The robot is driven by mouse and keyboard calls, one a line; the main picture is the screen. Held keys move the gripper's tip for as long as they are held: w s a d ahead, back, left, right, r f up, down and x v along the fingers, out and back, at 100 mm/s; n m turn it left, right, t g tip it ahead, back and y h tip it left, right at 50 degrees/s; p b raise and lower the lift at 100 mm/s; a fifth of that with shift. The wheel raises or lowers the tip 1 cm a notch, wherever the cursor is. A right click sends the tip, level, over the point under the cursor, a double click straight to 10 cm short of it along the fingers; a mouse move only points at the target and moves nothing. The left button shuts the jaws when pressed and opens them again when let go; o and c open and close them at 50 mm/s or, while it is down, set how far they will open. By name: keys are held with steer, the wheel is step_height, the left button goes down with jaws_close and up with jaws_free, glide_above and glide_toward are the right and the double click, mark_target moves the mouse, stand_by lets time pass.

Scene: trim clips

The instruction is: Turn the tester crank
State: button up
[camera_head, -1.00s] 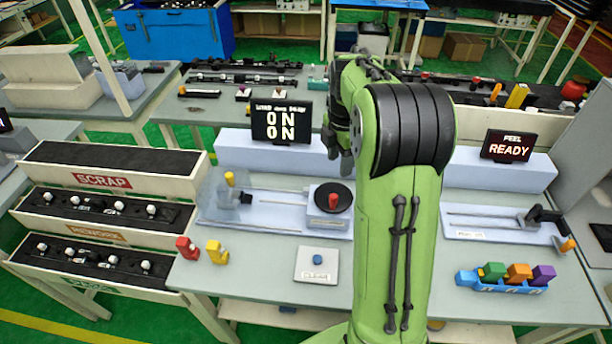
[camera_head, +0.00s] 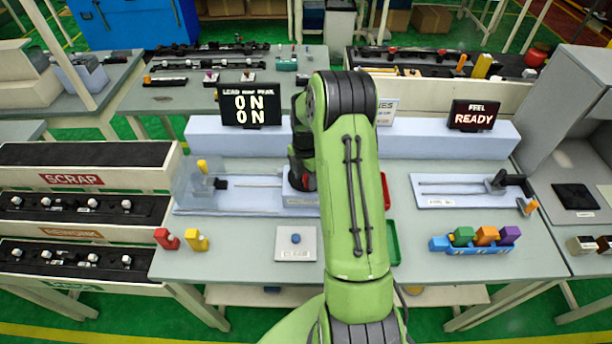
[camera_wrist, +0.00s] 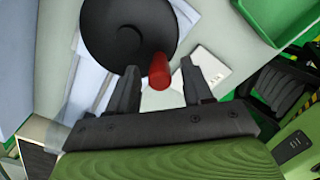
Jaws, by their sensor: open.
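The tester crank is a black disc (camera_wrist: 128,30) with a red handle (camera_wrist: 159,71), seen in the wrist view. My gripper (camera_wrist: 158,62) is open, with one dark finger on each side of the red handle. I cannot tell whether either finger touches it. In the head view my arm hides the crank and most of my gripper. The pale blue tester base (camera_head: 245,208) shows left of the arm, with a yellow-knobbed lever (camera_head: 202,166) at its left end. The display (camera_head: 251,105) behind it reads 0N on two lines.
A white button plate (camera_head: 296,252) and red and yellow pieces (camera_head: 167,239) lie in front. A second fixture (camera_head: 460,190) with a READY screen (camera_head: 472,115) and a blue holder of coloured blocks (camera_head: 470,245) stand right. Green (camera_head: 392,243) and red trays sit by my arm.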

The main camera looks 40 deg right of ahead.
steer(key=shift+f, duration=0.15)
jaws_close()
stand_by(0.4)
